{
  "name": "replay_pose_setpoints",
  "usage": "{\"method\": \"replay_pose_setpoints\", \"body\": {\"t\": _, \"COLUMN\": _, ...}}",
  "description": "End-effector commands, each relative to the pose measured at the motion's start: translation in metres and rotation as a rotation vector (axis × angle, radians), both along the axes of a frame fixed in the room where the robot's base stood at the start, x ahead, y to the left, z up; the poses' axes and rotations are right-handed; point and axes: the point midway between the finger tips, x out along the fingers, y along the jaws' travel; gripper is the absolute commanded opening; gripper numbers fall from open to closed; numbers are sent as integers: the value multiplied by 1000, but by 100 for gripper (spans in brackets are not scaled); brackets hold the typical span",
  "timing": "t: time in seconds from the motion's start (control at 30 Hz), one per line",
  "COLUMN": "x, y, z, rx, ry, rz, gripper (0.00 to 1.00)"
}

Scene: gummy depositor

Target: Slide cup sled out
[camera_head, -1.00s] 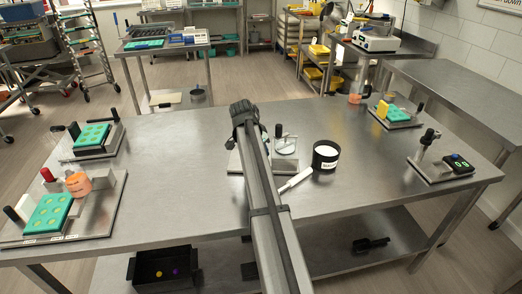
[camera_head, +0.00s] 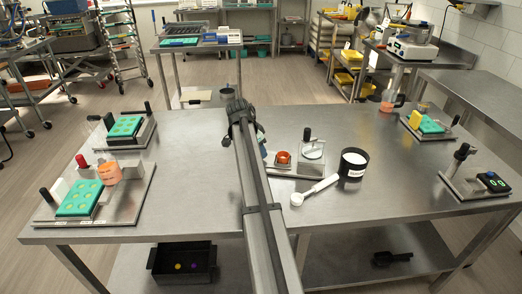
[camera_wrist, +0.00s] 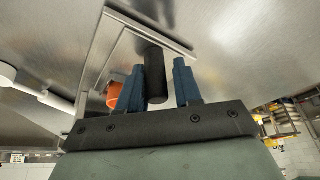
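The cup sled fixture (camera_head: 292,172) is a metal plate at the table's middle. An orange cup (camera_head: 283,158) stands on it beside a round pale dial-like part (camera_head: 313,150). My gripper (camera_head: 262,143) is at the fixture's left side, partly hidden by my arm. In the wrist view, my gripper's blue fingers (camera_wrist: 160,86) are open around a dark cylindrical handle (camera_wrist: 155,66). The handle is close to the left finger, with a gap to the right finger. The orange cup (camera_wrist: 114,95) shows just left of the fingers. Whether any finger touches the handle, I cannot tell.
A white scoop (camera_head: 315,190) lies in front of the fixture, and a black tub (camera_head: 352,164) stands to its right. Green mould stations (camera_head: 125,127) are at the table's left, others at the right (camera_head: 430,125). The table's left middle is clear.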

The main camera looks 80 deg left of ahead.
Motion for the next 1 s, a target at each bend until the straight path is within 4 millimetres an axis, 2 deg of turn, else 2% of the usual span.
{"method": "replay_pose_setpoints", "body": {"t": 0.23, "x": 1, "y": -1, "z": 1, "rx": -1, "ry": -2, "rz": -2, "gripper": 34}}
{"method": "replay_pose_setpoints", "body": {"t": 0.37, "x": -1, "y": -2, "z": 9, "rx": 1, "ry": -2, "rz": -1, "gripper": 34}}
{"method": "replay_pose_setpoints", "body": {"t": 0.57, "x": -12, "y": -8, "z": 39, "rx": 1, "ry": -2, "rz": -1, "gripper": 34}}
{"method": "replay_pose_setpoints", "body": {"t": 0.8, "x": -28, "y": -17, "z": 83, "rx": 2, "ry": -1, "rz": -1, "gripper": 34}}
{"method": "replay_pose_setpoints", "body": {"t": 1.0, "x": -38, "y": -23, "z": 111, "rx": 1, "ry": -1, "rz": -1, "gripper": 34}}
